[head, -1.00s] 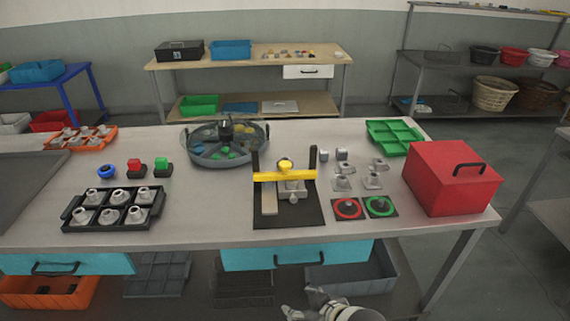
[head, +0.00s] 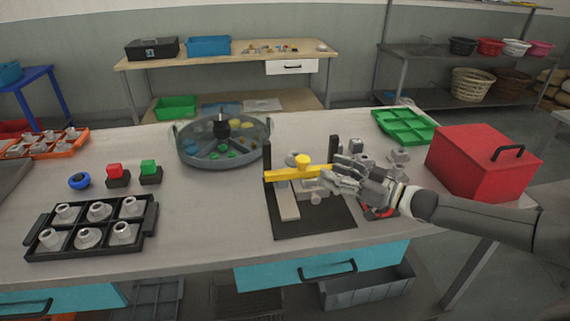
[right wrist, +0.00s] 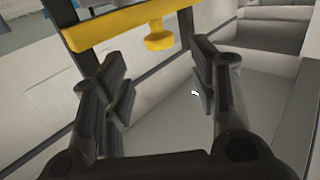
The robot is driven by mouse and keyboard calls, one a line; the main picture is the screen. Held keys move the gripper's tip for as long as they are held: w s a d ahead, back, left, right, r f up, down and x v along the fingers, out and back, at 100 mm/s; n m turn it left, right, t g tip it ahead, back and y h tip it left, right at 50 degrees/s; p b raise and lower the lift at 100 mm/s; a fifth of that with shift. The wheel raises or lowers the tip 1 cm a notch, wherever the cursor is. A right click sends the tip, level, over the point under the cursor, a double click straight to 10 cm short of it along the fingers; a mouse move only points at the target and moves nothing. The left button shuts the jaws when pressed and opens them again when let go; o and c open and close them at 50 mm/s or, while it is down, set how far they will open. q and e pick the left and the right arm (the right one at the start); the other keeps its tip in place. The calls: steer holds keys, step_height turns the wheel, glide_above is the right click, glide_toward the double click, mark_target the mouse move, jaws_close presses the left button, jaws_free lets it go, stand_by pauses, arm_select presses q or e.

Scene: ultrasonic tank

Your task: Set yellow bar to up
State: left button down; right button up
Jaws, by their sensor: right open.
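The yellow bar (head: 287,173) lies level across two black posts of a small fixture on a black base plate (head: 325,219). A yellow knob (head: 303,160) sits at the middle of the bar. My right gripper (head: 338,180) is open beside the right end of the bar, in front of the fixture's right side. In the right wrist view the open fingers (right wrist: 160,85) are apart and empty, with the yellow bar (right wrist: 105,32) and its knob (right wrist: 159,40) just beyond them. My left gripper is not in view.
A round divided tank (head: 190,155) stands behind and left of the fixture. A black tray (head: 40,240) of metal parts, a blue ring (head: 79,181) and red and green buttons are on the left. A green tray (head: 405,126) lies behind.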

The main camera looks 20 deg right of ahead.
mark_target(303, 158)
steer(key=shift+w+a+r+p, duration=0.2)
steer(key=shift+w+a+p, duration=0.1)
steer(key=shift+w, duration=0.2)
steer(key=shift+w+a+r+p, duration=0.2)
steer(key=shift+w+a+p, duration=0.05)
steer(key=shift+w, duration=0.2)
steer(key=x, duration=0.3)
steer(key=shift+w+p, duration=0.15)
steer(key=shift+p, duration=0.15)
steer(key=x, duration=0.3)
steer(key=shift+w+a+f+p, duration=0.1)
steer(key=shift+w+a+p, duration=0.05)
steer(key=shift+p, duration=0.2)
steer(key=shift+w+a+f, duration=0.1)
steer(key=shift+w+a, duration=0.15)
steer(key=shift+w, duration=0.15)
steer(key=shift+c, duration=0.8)
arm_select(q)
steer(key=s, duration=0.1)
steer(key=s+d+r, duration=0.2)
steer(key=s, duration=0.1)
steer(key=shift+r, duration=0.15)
arm_select(e)
jaws_close()
